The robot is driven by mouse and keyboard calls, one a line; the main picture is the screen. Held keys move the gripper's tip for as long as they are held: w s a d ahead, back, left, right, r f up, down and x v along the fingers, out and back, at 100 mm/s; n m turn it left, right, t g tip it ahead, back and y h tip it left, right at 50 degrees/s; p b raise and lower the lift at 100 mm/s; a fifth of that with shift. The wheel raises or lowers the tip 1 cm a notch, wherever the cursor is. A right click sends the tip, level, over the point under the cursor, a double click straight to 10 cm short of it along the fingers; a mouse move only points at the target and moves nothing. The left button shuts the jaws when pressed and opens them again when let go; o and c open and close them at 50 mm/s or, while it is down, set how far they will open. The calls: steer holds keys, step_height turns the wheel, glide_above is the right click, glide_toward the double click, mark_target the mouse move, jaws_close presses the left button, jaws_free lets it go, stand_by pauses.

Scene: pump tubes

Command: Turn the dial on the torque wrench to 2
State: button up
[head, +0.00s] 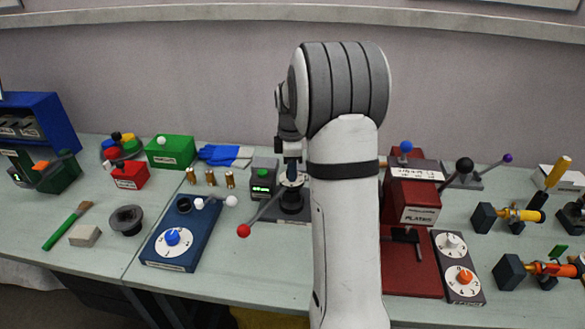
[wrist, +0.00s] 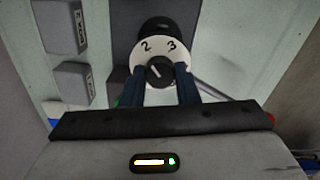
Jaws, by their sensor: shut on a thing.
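The torque wrench's white dial (wrist: 148,49) shows in the wrist view, with the numbers 2 and 3 visible on its far side. Its black knob (wrist: 160,70) has a white mark that points up and left, roughly toward the 2. My gripper (wrist: 159,77) is shut on this knob, one dark finger on each side. The fingers and palm hide the near part of the dial. In the head view the dial (head: 297,181) sits on a dark stand, and my gripper (head: 291,166) is over it from above. My arm covers the right side.
A lever with a red ball (head: 243,231) reaches out front-left of the stand. A small grey box with a green display (head: 262,187) stands close on the left. A blue box with a dial (head: 183,240) is farther left. A red press (head: 412,210) stands right of my arm.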

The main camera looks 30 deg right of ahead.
steer(key=o, duration=1)
step_height(320, 180, up, 8)
steer(key=shift+f, duration=0.1)
steer(key=shift+s+a, duration=0.1)
steer(key=s+a+r+m+t, duration=0.1)
steer(key=s+a+r+m, duration=0.2)
steer(key=s+a+m, duration=0.5)
steer(key=s+a+f+m, duration=0.1)
steer(key=s+a+m, duration=0.1)
steer(key=s, duration=0.4)
steer(key=s+a+f+m+t, duration=0.1)
steer(key=s+a+f, duration=0.1)
steer(key=s, duration=0.4)
steer(key=s+a+f+m, duration=0.1)
steer(key=s+a+m, duration=0.1)
steer(key=s, duration=0.4)
steer(key=shift+a+f+m+t, duration=0.15)
steer(key=shift+a+f+t, duration=0.05)
steer(key=shift+a, duration=0.25)
steer(key=shift+a+f+m+t, duration=0.15)
steer(key=shift+a+f+t, duration=0.05)
steer(key=shift+a, duration=0.2)
